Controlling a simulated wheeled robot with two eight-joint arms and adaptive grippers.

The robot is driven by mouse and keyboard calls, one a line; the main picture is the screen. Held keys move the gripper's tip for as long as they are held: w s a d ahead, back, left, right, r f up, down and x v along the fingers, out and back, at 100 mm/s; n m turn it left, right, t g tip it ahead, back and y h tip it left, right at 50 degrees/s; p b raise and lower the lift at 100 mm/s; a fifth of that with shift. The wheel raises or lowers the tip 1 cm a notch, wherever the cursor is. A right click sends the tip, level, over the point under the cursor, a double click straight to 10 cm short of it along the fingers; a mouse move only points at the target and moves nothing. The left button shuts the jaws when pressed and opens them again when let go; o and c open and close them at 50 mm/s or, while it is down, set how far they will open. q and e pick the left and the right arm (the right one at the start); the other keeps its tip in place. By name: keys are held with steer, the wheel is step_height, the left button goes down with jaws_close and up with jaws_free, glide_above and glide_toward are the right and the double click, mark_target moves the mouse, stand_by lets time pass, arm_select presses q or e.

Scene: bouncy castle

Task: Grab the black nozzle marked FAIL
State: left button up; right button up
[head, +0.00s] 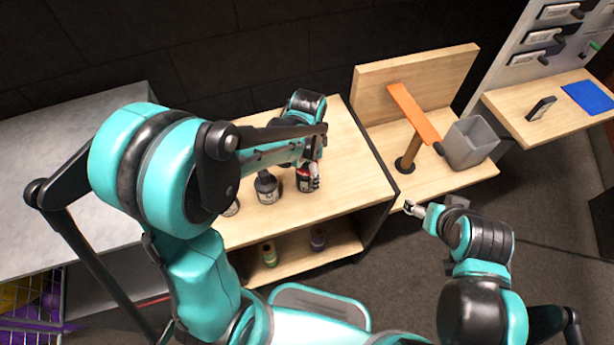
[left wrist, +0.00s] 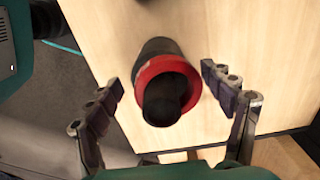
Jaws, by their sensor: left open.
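A black nozzle with a red ring (head: 303,180) stands on the wooden table. It also shows in the left wrist view (left wrist: 165,66), between the fingers of my left gripper (left wrist: 162,80). The fingers are open, with a gap on both sides of the nozzle. In the head view my left gripper (head: 314,172) is at this nozzle and partly covers it. A black nozzle with a pale label (head: 266,188) stands to its left, and another dark one (head: 231,208) is partly hidden by my arm. I cannot read FAIL on any label. My right gripper (head: 413,208) is empty; its opening is unclear.
The table (head: 345,185) has a lower shelf with two small spools (head: 269,254). To the right is a wooden stand with an orange bar (head: 415,114) and a grey bin (head: 469,143). A blue mat (head: 586,97) lies on the far right bench. A grey counter (head: 60,170) is left.

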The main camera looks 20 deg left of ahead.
arm_select(q)
step_height(320, 180, down, 4)
steer(key=shift+a+r+b, duration=0.1)
steer(key=shift+r+b, duration=0.15)
steer(key=shift+b, duration=0.25)
steer(key=shift+r, duration=0.1)
steer(key=c, duration=1.4)
steer(key=shift+r, duration=0.1)
